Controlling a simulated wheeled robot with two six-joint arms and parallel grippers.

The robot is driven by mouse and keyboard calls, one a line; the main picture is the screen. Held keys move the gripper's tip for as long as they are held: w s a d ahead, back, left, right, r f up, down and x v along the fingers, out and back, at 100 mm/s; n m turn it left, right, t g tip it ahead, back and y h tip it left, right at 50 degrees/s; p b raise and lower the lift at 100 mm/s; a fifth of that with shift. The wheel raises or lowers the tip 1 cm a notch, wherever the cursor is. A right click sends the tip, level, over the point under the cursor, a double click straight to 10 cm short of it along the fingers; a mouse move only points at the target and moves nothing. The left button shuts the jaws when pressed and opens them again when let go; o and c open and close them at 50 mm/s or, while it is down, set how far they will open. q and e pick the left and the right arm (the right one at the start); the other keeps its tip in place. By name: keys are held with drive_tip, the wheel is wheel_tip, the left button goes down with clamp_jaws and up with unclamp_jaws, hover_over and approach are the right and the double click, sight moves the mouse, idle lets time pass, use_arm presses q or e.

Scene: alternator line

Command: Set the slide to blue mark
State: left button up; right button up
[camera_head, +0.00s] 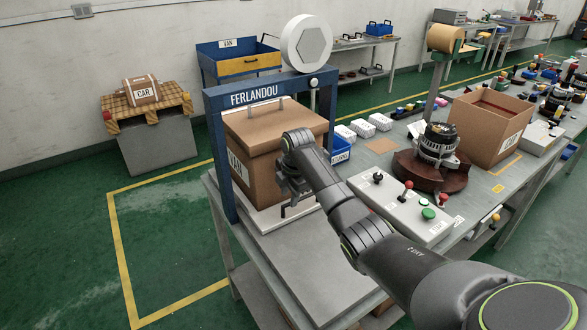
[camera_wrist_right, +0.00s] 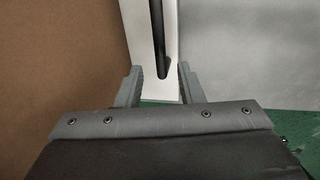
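I cannot make out the slide or a blue mark for certain in either view. In the right wrist view a white strip (camera_wrist_right: 174,30) carries a long dark bar or slot (camera_wrist_right: 158,40), its lower end between my fingers. My right gripper (camera_head: 290,203) is beside the front right of the big cardboard box (camera_head: 263,150), near the white base plate (camera_head: 272,223). In the right wrist view its two fingers (camera_wrist_right: 160,88) stand apart, one on each side of the dark bar, with nothing clasped. My left gripper is out of view.
The box stands under the blue FERLANDOU frame (camera_head: 216,160) with a round white head (camera_head: 307,43). The grey front tabletop (camera_head: 300,275) is clear.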

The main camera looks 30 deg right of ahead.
drive_tip(key=s+r+p, duration=0.3)
drive_tip(key=r, duration=1.2)
drive_tip(key=shift+d+f, duration=0.1)
